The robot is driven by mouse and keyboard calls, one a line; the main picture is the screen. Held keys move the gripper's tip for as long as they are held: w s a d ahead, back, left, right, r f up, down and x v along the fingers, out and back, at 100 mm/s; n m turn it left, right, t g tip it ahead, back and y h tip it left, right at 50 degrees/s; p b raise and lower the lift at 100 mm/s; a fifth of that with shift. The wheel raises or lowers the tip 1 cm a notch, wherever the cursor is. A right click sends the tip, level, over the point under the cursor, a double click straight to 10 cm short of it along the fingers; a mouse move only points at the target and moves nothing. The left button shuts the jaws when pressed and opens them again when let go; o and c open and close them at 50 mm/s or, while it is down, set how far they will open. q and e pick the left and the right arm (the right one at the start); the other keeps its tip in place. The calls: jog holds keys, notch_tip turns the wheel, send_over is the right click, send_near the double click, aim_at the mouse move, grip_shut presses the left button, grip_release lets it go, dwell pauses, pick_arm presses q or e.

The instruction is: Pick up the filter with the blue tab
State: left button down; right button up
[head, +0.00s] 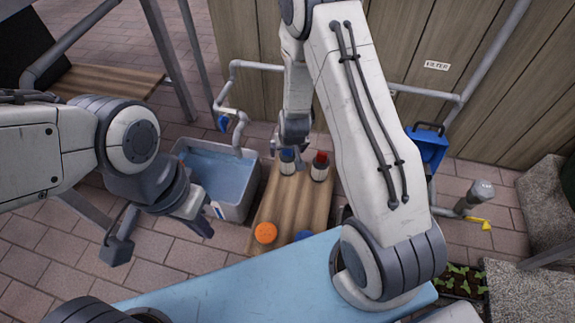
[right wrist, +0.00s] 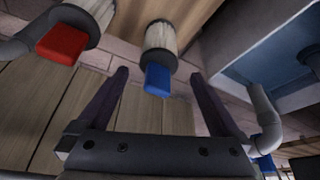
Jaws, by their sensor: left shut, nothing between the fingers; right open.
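The filter with the blue tab (head: 287,162) stands upright on the wooden board, a pale cylinder with a dark cap. In the right wrist view its blue tab (right wrist: 157,80) shows between my two fingertips, with a gap on each side; I cannot tell whether the tab is fully between them in depth. My right gripper (head: 292,143) is open, just above this filter, and partly hides it. A similar filter with a red tab (head: 320,167) stands to its right and also shows in the right wrist view (right wrist: 62,44). My left gripper (head: 203,228) is shut and empty, left of the board.
A grey basin of water (head: 240,211) stands left of the wooden board (head: 290,212), with a tap pipe above it. An orange round object (head: 265,233) and a partly hidden blue one (head: 303,236) lie nearer me. A wooden wall (head: 245,97) is behind; a blue box (head: 428,148) is right.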

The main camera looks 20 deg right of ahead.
aim_at(288, 154)
jog(key=b+x, duration=0.4)
jog(key=x, duration=0.1)
jog(key=shift+s+d+f, duration=0.1)
jog(key=shift+s+f, duration=0.15)
jog(key=shift+s, duration=0.1)
jog(key=shift+r, duration=0.1)
jog(key=shift+c, duration=0.3)
jog(key=c, duration=1.4)
jog(key=shift+r, duration=0.1)
